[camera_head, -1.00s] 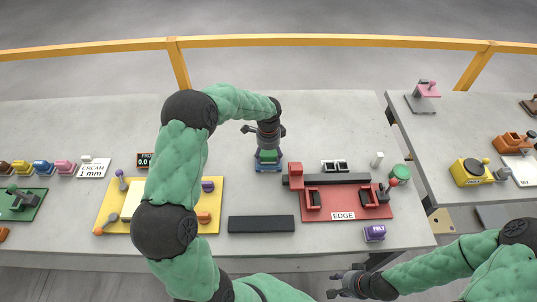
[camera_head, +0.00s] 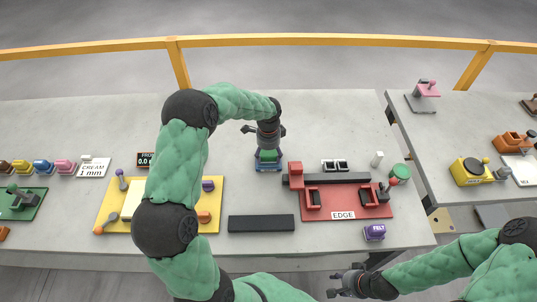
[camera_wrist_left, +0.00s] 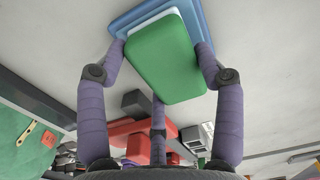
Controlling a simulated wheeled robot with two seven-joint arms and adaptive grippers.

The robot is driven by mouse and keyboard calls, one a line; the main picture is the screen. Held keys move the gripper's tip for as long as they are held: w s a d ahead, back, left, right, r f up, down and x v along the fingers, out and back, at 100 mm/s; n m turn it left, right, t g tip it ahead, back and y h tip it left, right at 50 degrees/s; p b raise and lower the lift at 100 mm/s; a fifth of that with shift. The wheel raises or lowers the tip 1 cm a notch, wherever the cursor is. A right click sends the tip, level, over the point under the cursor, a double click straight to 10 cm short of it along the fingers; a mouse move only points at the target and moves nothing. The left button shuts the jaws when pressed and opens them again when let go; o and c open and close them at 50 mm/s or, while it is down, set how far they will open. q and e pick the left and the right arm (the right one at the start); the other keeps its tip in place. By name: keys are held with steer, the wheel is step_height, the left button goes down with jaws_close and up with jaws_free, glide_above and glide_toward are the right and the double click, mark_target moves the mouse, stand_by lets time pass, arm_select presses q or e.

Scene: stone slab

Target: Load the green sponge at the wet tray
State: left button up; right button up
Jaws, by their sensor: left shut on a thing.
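The green sponge (camera_head: 268,155) is in my left gripper (camera_head: 267,148), which points down over the blue wet tray (camera_head: 268,168). In the left wrist view the sponge (camera_wrist_left: 165,60) is a green block with a white layer under it, between the fingers of my left gripper (camera_wrist_left: 161,52), which are shut on it. The blue tray (camera_wrist_left: 196,14) shows around and beyond the sponge. I cannot tell whether the sponge touches the tray. My right gripper (camera_head: 346,285) is at the bottom, off the table's front edge; its fingers are too small to judge.
A red fixture marked EDGE (camera_head: 372,212) stands right of the tray. A black bar (camera_head: 261,224) lies in front, and a yellow board (camera_head: 112,200) lies left, partly behind my left arm. A purple FELT block (camera_head: 374,232) sits near the front edge. Bare slab lies behind the tray.

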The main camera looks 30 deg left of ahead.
mark_target(268, 155)
stand_by(0.3)
arm_select(q)
steer(key=shift+r+p, duration=2.5)
steer(key=shift+r, duration=1)
steer(key=shift+f, duration=0.1)
